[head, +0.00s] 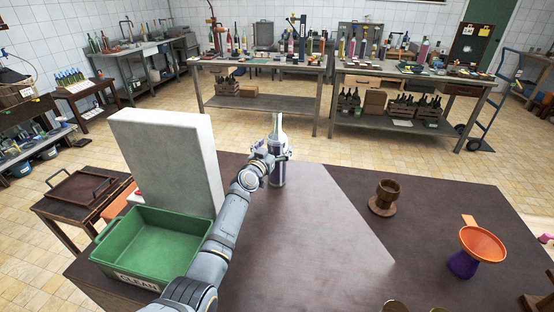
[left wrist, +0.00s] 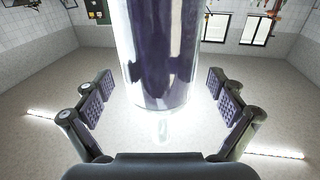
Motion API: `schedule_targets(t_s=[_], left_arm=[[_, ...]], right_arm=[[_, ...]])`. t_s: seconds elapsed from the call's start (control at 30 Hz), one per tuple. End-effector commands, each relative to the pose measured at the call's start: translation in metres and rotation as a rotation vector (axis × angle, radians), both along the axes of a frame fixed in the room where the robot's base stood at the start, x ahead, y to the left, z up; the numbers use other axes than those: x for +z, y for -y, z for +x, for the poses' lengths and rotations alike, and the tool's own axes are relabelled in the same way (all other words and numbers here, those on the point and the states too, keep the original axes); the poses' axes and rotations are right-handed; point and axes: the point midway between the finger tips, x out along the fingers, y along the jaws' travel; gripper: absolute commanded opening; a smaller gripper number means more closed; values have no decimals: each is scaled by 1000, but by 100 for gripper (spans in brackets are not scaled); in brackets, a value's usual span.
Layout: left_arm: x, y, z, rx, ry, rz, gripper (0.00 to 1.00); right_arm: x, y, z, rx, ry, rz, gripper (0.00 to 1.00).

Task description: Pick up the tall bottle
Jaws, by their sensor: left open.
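The tall bottle (head: 277,174) stands upright on the dark brown table, dark purple in the body with a pale, clear neck. My left gripper (head: 268,158) is at the bottle's upper body, its arm reaching in from the lower left. In the left wrist view the bottle (left wrist: 164,60) fills the upper middle, and the open fingers of my left gripper (left wrist: 163,95) stand on either side of it with a gap at each side. The bottle's far side is hidden. My right gripper is in neither view.
A white upright block (head: 170,155) and a green tray (head: 150,244) marked CLEAN stand left of my arm. A brown wooden cup (head: 384,197) and an orange funnel (head: 482,243) on a purple base stand to the right. The tabletop (head: 310,230) between is clear.

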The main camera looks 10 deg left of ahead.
Motion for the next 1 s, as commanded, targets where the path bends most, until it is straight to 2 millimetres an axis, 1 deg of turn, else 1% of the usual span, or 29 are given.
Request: schedule_targets(t_s=[0.03,0.07,0.67,0.7,1.0], left_arm=[[0,0,0,0,0,0,94],[0,0,0,0,0,0,90],[-1,0,0,0,-1,0,8],[5,-1,0,2,9,-1,6],[6,-1,0,2,7,0,5]], right_arm=[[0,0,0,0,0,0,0],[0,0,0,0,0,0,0],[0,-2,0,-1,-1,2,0],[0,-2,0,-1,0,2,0],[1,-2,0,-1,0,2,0]])
